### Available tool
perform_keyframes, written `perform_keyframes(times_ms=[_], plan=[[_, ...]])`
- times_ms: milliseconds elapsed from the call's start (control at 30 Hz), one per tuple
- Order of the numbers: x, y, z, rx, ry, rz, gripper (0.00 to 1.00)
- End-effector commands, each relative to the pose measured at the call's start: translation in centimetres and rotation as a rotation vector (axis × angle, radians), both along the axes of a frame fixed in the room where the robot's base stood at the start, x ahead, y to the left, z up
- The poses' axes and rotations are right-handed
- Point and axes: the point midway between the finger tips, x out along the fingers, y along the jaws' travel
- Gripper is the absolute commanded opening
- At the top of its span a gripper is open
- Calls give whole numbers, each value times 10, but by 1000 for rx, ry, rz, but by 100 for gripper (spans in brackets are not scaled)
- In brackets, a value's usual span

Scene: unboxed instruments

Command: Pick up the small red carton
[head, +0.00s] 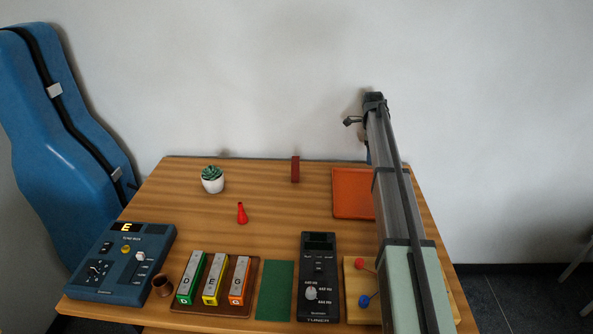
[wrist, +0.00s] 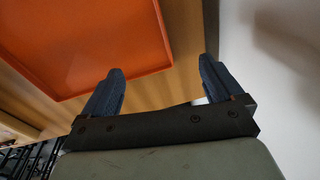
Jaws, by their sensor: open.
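The small red carton (head: 295,169) is a narrow dark red block standing upright near the back edge of the table, right of centre. It does not show in the wrist view. My gripper (wrist: 161,68) is open, its two dark blue fingers wide apart with nothing between them. In the head view my arm hides most of the gripper; it is at the back right, to the right of the carton and apart from it.
An orange tray (head: 352,212) lies between the carton and my arm; it also shows in the wrist view (wrist: 150,60). Chime bars (head: 229,281), a tuner (head: 317,264) and a blue console (head: 120,277) line the front.

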Motion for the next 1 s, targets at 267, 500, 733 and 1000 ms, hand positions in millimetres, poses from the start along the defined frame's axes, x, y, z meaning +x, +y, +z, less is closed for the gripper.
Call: perform_keyframes(times_ms=[267, 500, 733, 1000], plan=[[-4, 167, 43, 64, 48, 75, 94], [-21, 258, 68, 95, 84, 115, 94], [-28, 281, 71, 102, 95, 126, 94], [-29, 280, 39, 102, 96, 126, 94]])
